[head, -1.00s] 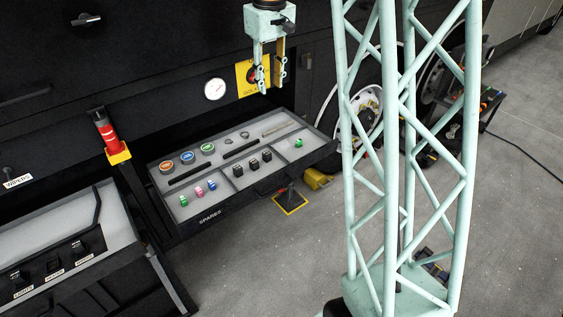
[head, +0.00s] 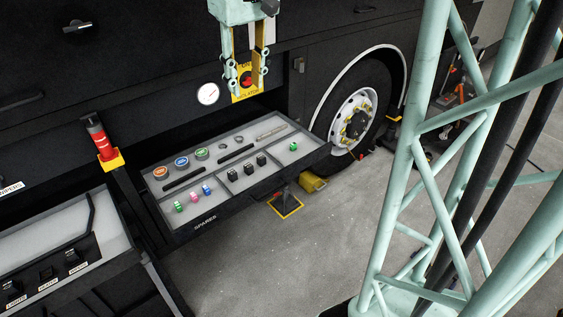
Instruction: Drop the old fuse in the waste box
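My gripper (head: 246,80) hangs at the top centre, pointing down, in front of a yellow isolator plate with a red knob (head: 246,79). Its two fingers are apart and I see nothing held between them. Another green piece (head: 293,146) lies alone in the right compartment. I cannot tell which piece is the old fuse. No box marked as waste can be made out.
The open drawer also holds coloured round discs (head: 181,161) and black blocks (head: 247,168). A red cylinder (head: 99,137) stands at its left. A switch panel (head: 45,272) is at lower left. A wheel (head: 352,120) is at the right. My lattice arm covers much of the right side.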

